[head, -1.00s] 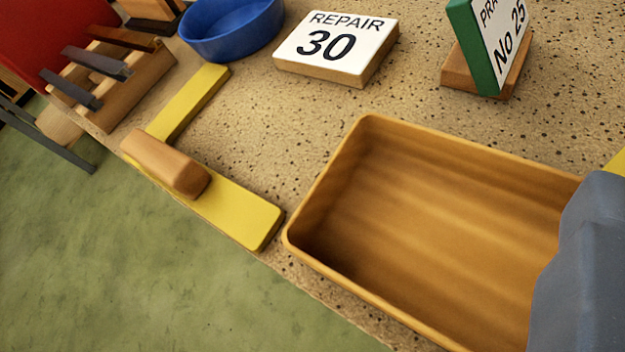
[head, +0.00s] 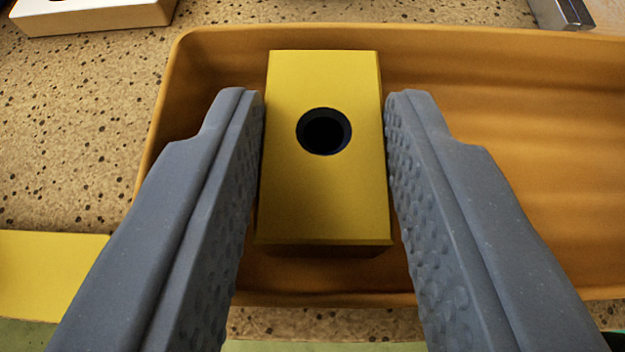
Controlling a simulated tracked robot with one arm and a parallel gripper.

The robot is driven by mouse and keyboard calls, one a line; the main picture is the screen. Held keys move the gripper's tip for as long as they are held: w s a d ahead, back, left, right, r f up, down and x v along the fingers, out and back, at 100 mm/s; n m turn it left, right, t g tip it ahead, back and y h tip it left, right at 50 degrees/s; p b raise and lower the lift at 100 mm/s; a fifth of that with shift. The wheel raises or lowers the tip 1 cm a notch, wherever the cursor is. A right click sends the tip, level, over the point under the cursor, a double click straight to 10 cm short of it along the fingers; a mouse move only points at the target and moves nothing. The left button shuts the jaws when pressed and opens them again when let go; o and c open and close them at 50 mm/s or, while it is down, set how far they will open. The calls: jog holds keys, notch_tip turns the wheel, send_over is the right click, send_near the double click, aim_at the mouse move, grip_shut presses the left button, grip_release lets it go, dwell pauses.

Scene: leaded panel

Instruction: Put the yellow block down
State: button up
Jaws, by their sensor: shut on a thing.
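The yellow block (head: 323,198) is a rectangular piece with a dark round hole in its top face. My gripper (head: 324,105) is shut on it, with one grey finger along its left side and one along its right. The block is over the left part of the orange-brown tray (head: 530,150). I cannot tell whether its underside touches the tray floor, since the block hides it.
A flat yellow bar (head: 50,275) lies on the speckled table (head: 80,130) left of the tray. A white-topped block (head: 95,14) is at the top left. A grey metal piece (head: 563,13) is behind the tray. The tray's right part is bare.

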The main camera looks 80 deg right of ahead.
jog(key=o, duration=1.1)
jog(key=p+v, duration=0.1)
jog(key=v, duration=1.1)
jog(key=s+a+r+n+t+y, duration=0.2)
jog(key=s+r+n+t+y, duration=0.2)
jog(key=r, duration=0.9)
jog(key=s+a+r+n+t+y, duration=0.3)
jog(key=r+n+t, duration=0.3)
jog(key=r, duration=0.7)
jog(key=s+a+r+n+t+y, duration=0.2)
jog(key=s+r+n+t+y, duration=0.3)
jog(key=r, duration=0.9)
jog(key=shift+s+a+r+n+y, duration=0.1)
jog(key=shift+n+y, duration=0.05)
jog(key=shift+n, duration=0.55)
jog(key=shift+s+a+n+y, duration=0.1)
jog(key=shift+s+n+y, duration=0.05)
jog(key=shift+n, duration=0.55)
